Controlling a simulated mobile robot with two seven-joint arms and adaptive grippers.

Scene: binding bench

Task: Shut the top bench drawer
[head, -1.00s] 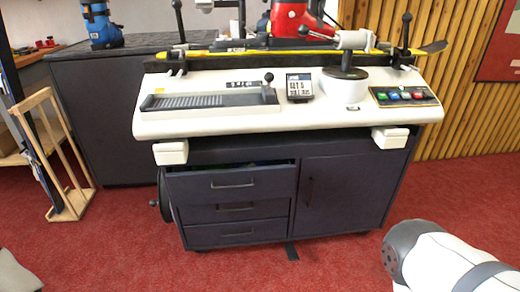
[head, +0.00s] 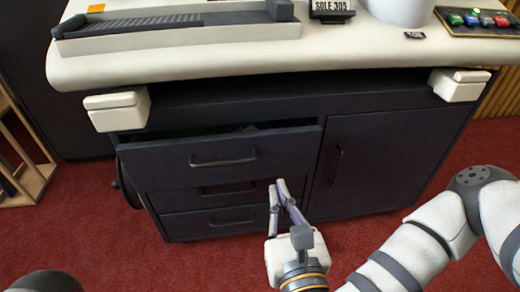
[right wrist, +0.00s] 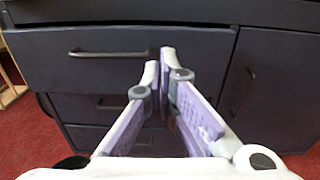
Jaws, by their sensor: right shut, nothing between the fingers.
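The top bench drawer (head: 275,148) is dark, with a bar handle (head: 224,161), and stands partly pulled out beyond the drawers below. A narrow opening shows above its front. It fills the upper left of the right wrist view (right wrist: 60,65). My right gripper (head: 279,186) is shut and empty, in front of the drawer's lower right part. In the right wrist view my right gripper's fingertips (right wrist: 160,60) overlap the drawer front, just right of its handle. I cannot tell whether they touch it. My left gripper is out of view.
Two lower drawers, the middle (head: 165,202) and the bottom (head: 180,225), look shut. A cupboard door (head: 375,155) is closed on the right. The white machine top (head: 200,58) overhangs the cabinet. Red carpet (head: 110,240) lies clear in front.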

